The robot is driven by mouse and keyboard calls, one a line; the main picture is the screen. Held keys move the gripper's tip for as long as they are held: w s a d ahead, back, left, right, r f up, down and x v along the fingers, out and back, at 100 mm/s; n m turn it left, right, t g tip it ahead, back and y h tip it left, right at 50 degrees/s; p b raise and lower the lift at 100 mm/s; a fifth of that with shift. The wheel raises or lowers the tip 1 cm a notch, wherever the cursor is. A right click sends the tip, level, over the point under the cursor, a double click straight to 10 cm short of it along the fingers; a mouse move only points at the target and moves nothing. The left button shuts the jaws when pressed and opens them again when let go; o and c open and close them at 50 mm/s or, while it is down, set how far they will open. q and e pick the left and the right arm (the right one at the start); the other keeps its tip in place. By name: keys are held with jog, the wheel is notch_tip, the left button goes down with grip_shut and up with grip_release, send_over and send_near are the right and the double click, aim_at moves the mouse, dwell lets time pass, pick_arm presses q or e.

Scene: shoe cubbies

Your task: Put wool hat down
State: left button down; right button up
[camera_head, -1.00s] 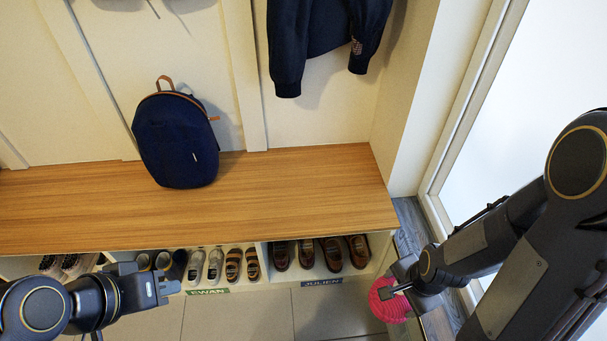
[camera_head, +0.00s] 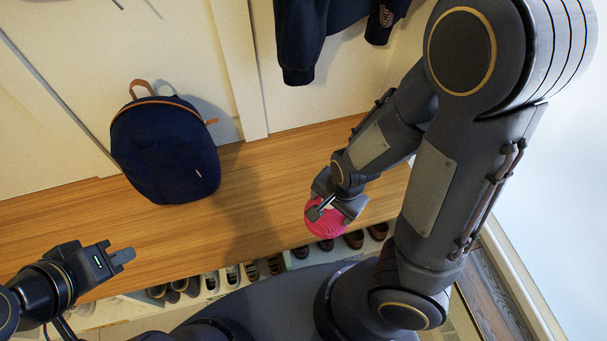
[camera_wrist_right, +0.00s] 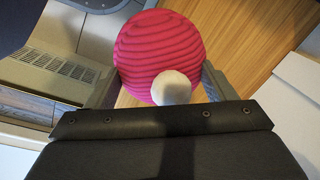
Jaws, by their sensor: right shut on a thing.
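The wool hat is pink-red and ribbed with a pale pompom. In the head view the hat (camera_head: 322,222) is held in my right gripper (camera_head: 335,208), over the front right part of the wooden bench top (camera_head: 90,215). In the right wrist view the hat (camera_wrist_right: 150,45) sits between the two fingers, with its pompom (camera_wrist_right: 171,87) facing the camera. My right gripper is shut on it. I cannot tell whether the hat touches the bench. My left gripper (camera_head: 120,258) is empty at the lower left; its finger gap is not clear.
A dark blue backpack (camera_head: 165,150) stands on the bench against the wall. A dark jacket (camera_head: 303,40) hangs above. Several shoes (camera_head: 232,275) stand in the cubbies below the bench. The bench between backpack and hat is clear.

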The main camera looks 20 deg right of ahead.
jog(key=shift+w+d+f+b, duration=0.1)
jog(key=shift+w+f+b, duration=3.5)
jog(key=shift+w+f, duration=2.8)
jog(key=shift+r, duration=0.1)
jog(key=o, duration=1.4)
